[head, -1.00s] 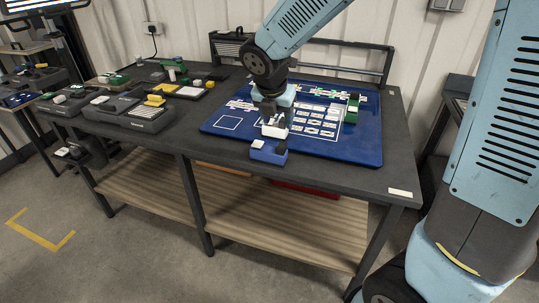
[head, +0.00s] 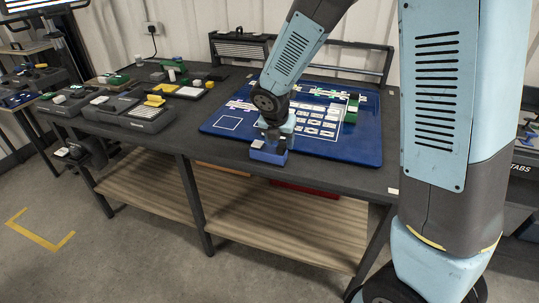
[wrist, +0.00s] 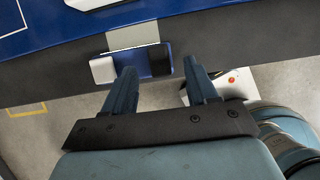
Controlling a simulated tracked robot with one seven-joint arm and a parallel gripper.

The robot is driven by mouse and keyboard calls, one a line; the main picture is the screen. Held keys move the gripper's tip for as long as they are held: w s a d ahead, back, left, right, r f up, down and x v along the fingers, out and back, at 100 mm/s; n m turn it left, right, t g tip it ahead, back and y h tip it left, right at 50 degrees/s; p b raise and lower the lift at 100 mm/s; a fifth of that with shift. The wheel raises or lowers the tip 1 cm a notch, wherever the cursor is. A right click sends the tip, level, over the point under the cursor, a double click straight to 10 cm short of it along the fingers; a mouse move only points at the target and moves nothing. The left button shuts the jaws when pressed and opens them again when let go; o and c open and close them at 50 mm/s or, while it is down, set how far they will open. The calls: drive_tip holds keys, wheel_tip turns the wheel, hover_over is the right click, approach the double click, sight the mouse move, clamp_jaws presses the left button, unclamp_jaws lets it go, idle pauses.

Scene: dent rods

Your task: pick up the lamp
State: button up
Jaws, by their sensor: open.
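A small blue block with a white cap on one end (head: 266,154) sits at the front edge of the blue board on the bench. I cannot tell for sure that it is the lamp. In the wrist view the block (wrist: 140,62) shows its white cap at left, a grey strip behind and a black end at right. My gripper (wrist: 160,68) is open and empty. Its left finger overlaps the block's middle and its right finger is just right of the black end. In the head view my gripper (head: 274,135) is low over the block; its fingertips are hard to make out.
The blue board (head: 352,149) carries several white cards and a green block (head: 352,108). Grey trays (head: 149,118) with small parts stand on the bench's left. A pale label (head: 393,191) lies at the front right corner.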

sight(281, 145)
drive_tip(key=shift+x, duration=1.55)
drive_tip(key=shift+r, duration=0.1)
drive_tip(key=shift+c, duration=0.2)
clamp_jaws()
